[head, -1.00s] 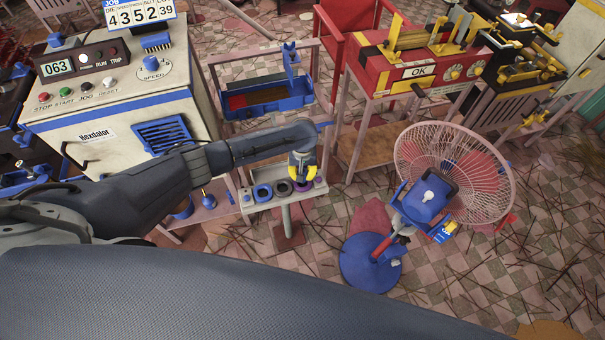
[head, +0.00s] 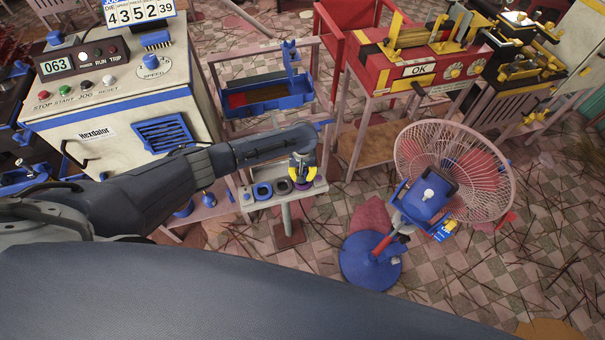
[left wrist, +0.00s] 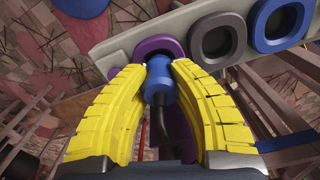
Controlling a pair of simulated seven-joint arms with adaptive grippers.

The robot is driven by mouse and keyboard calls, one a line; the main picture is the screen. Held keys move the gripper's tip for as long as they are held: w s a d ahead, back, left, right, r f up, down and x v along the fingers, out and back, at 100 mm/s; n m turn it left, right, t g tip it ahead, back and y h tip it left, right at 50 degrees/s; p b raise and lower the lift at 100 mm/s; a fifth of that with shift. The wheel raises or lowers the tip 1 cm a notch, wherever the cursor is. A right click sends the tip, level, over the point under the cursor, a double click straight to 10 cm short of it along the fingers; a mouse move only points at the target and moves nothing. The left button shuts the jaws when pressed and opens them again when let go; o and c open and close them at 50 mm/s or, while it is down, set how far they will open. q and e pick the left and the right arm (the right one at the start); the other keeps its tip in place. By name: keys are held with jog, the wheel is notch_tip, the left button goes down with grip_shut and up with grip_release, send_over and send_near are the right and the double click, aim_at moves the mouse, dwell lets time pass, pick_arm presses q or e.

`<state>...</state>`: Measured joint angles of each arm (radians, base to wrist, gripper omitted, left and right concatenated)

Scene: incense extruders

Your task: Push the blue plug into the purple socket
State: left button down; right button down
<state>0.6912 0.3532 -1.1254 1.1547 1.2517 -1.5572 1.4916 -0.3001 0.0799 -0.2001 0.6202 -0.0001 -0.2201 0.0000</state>
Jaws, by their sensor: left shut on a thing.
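The blue plug (left wrist: 158,68) is between the yellow fingers of my left gripper (left wrist: 159,80), with a dark cable running back from it. My left gripper (head: 302,180) is shut on the plug; the plug itself is hard to see in the head view. The purple socket (left wrist: 150,44) is at the end of a pale shelf (left wrist: 122,44), and the plug's far end overlaps it in the left wrist view. I cannot tell how deep the plug sits. In the head view the purple socket (head: 303,187) is just below the fingers. My right gripper is not in view.
A grey socket (left wrist: 217,36) and a blue socket (left wrist: 278,20) are beside the purple one on the shelf. A fan (head: 425,195) stands to the right. A blue tray (head: 265,97) is behind the arm, and a control cabinet (head: 110,125) is at left.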

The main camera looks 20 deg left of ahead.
pick_arm(q)
jog(key=shift+f, duration=0.55)
jog(key=c, duration=1.1)
grip_release()
jog(key=shift+c, duration=0.2)
